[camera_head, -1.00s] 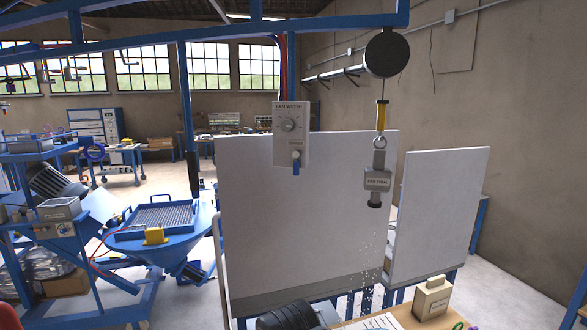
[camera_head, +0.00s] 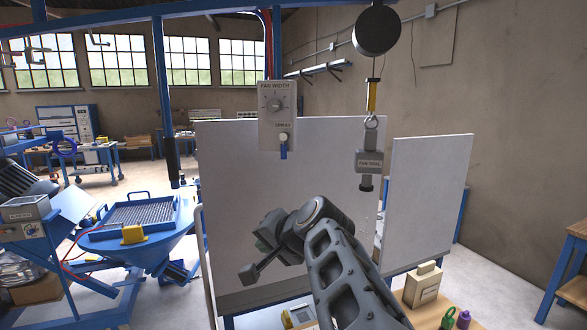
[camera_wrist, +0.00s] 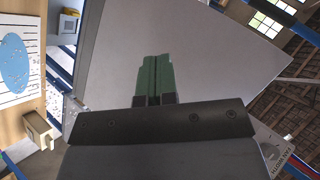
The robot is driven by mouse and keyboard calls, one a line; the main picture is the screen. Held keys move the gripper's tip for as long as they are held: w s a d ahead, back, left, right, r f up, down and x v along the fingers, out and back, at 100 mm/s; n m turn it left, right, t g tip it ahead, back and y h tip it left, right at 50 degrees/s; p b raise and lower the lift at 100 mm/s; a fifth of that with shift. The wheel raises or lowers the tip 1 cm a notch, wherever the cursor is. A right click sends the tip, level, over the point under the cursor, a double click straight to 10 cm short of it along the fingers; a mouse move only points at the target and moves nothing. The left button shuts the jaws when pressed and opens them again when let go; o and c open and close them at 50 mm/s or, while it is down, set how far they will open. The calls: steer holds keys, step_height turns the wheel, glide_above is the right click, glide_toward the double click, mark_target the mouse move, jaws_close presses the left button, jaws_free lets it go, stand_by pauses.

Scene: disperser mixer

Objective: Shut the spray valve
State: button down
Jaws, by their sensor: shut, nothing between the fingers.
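The spray valve (camera_head: 283,139) has a blue lever hanging straight down, below the "SPRAY" label on the grey fan width box (camera_head: 276,110). A corner of that box also shows in the wrist view (camera_wrist: 284,158). The hanging "FAN TRIAL" sprayer (camera_head: 369,161) is to its right, with faint droplets below it. My gripper (camera_head: 263,238) is below and slightly left of the valve, well apart from it, in front of the white panel. In the wrist view its green fingers (camera_wrist: 155,78) are together with nothing between them.
A large white panel (camera_head: 225,180) stands behind the gripper, and a second white panel (camera_head: 430,200) is at right. A beige box (camera_head: 422,284) stands on the bench at lower right. A blue hopper (camera_head: 135,240) is at left. Space between gripper and valve looks clear.

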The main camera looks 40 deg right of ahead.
steer(key=s+d+r+m+t+h+b, duration=0.2)
steer(key=d+r+m+t+h, duration=0.2)
steer(key=d+r+m, duration=0.5)
steer(key=d+r+t, duration=0.2)
steer(key=d+r, duration=0.3)
steer(key=d, duration=0.1)
steer(key=shift+d+h+b, duration=0.15)
steer(key=shift+h+b, duration=0.25)
steer(key=p, duration=0.4)
glide_toward(284, 148)
steer(key=w+d+f, duration=0.2)
steer(key=w+d, duration=0.2)
steer(key=d, duration=0.1)
steer(key=shift+w+a+p, duration=0.2)
steer(key=shift+w+a, duration=0.3)
steer(key=shift+w, duration=0.3)
steer(key=shift+w+a+p, duration=0.2)
steer(key=shift+w+a, duration=0.3)
steer(key=shift+w, duration=0.25)
steer(key=shift+f, duration=0.1)
